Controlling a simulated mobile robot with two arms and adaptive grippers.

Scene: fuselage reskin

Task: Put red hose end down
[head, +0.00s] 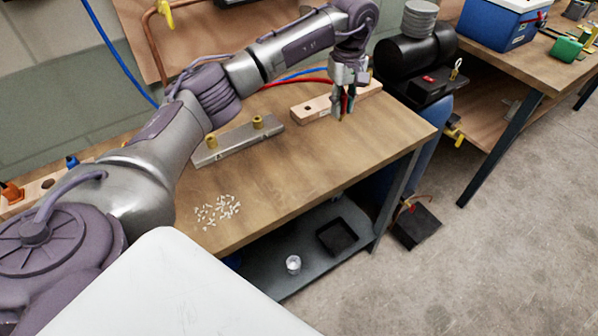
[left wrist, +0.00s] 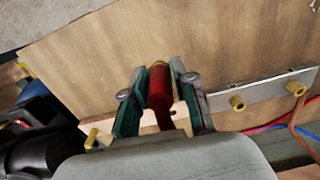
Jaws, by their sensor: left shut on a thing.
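The red hose end (left wrist: 159,88) is a red cylinder with a brass-coloured tip, seen in the left wrist view between the two green-padded fingers. My left gripper (left wrist: 152,92) is shut on it. In the head view my left gripper (head: 342,108) points down near the table's back right part, in front of a light wooden block (head: 312,109). The red hose (head: 290,82) runs left from there along the back of the table. Whether the hose end touches the table cannot be told. My right gripper is not in view.
A metal bar with brass fittings (head: 236,142) lies left of the gripper on the wooden table (head: 330,150). Small white pieces (head: 216,210) lie at the front left. A blue hose (head: 305,72) runs at the back. A black compressor (head: 415,55) stands right of the table.

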